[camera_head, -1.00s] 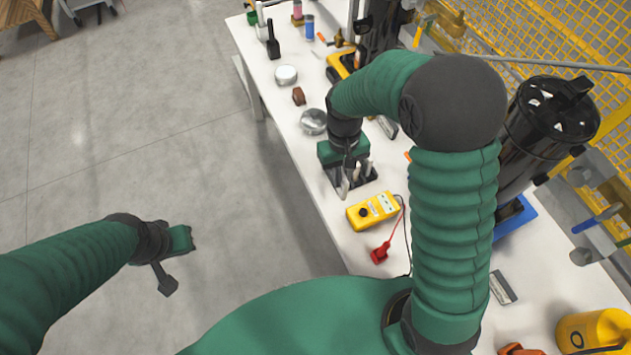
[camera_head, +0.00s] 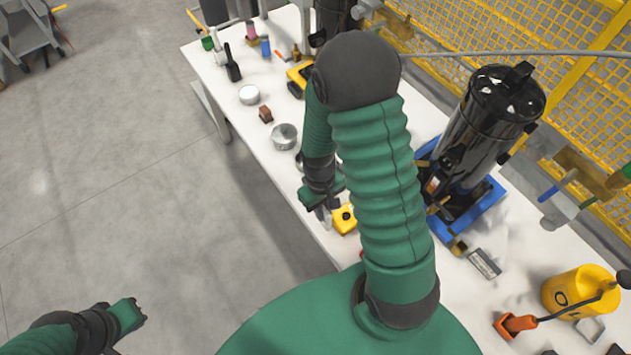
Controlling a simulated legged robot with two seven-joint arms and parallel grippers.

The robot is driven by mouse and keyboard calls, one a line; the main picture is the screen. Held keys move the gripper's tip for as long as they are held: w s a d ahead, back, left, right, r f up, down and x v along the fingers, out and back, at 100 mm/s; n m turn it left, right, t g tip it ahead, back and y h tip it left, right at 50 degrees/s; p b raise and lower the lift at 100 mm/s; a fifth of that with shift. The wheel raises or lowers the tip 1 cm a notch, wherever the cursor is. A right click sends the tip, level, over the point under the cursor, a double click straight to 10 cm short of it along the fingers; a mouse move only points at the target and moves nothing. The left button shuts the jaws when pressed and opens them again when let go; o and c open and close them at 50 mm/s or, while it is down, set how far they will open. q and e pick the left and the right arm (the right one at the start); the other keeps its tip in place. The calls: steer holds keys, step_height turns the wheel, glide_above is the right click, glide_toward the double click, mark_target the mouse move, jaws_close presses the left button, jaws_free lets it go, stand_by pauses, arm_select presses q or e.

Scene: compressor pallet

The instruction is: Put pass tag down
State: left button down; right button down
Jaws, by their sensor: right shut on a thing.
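My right gripper (camera_head: 323,212) points down over the near edge of the white table, just left of a yellow meter (camera_head: 344,219). It is shut on a small, pale grey thing that shows only in part below the fingers. I take this to be the pass tag, but its face and outline are too small and hidden to tell. I cannot tell whether it touches the table. My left gripper (camera_head: 128,314) is at the lower left over the bare floor, away from the table. Its fingers do not show clearly.
The white table (camera_head: 222,102) holds a metal bowl (camera_head: 285,137), a brown block (camera_head: 265,115), a white round lid (camera_head: 249,95) and a black canister (camera_head: 490,125) on a blue base. A yellow cylinder (camera_head: 578,291) stands at right. My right arm hides the table's middle.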

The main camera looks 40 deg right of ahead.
steer(key=w+d+f, duration=0.1)
steer(key=w+d, duration=0.1)
steer(key=w, duration=0.2)
steer(key=w+d+f+p, duration=0.1)
steer(key=w+d+f, duration=0.1)
steer(key=w+d, duration=0.1)
steer(key=w+d+f+p, duration=0.1)
steer(key=w+d+f, duration=0.1)
steer(key=w, duration=0.3)
steer(key=shift+d, duration=0.65)
steer(key=shift+s, duration=0.1)
steer(key=c, duration=1.7)
jaws_free()
